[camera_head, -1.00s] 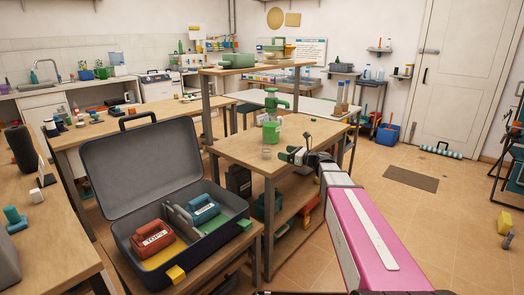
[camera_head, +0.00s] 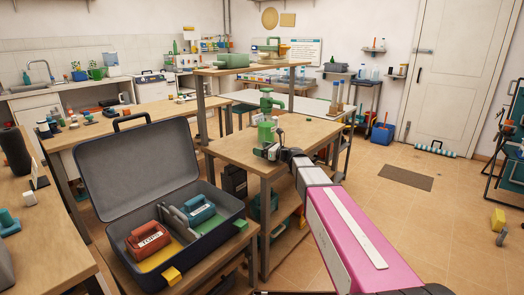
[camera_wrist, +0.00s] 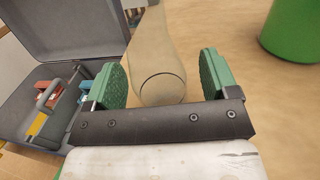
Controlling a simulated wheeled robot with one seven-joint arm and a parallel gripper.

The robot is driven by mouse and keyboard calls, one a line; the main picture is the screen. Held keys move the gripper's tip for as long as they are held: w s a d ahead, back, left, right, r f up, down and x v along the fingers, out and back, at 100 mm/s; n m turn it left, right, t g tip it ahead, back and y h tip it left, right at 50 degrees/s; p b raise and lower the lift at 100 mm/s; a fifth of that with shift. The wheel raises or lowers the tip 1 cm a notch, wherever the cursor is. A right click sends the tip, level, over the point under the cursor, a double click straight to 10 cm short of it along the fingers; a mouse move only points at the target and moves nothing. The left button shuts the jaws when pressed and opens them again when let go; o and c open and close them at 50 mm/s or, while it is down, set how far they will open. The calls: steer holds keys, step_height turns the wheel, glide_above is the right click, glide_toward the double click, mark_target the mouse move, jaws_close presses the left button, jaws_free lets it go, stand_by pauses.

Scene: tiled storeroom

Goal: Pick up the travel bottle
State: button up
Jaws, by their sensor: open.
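The travel bottle (camera_wrist: 160,72) looks like a clear, pale bottle in the wrist view, with its rounded end nearest the camera. It is between the two green finger pads of my gripper (camera_wrist: 161,78), with gaps showing on both sides. My gripper (camera_head: 272,151) is open at the near end of the wooden workbench (camera_head: 240,148) in the head view. There the bottle is mostly hidden by the fingers.
A green cup (camera_wrist: 292,30) stands close to the right of the bottle; it also shows in the head view (camera_head: 266,132), in front of a green pump-like device (camera_head: 267,103). An open grey case (camera_head: 135,170) with red and blue objects lies left. A raised shelf (camera_head: 250,68) stands behind.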

steer(key=c, duration=1)
steer(key=shift+r, duration=0.15)
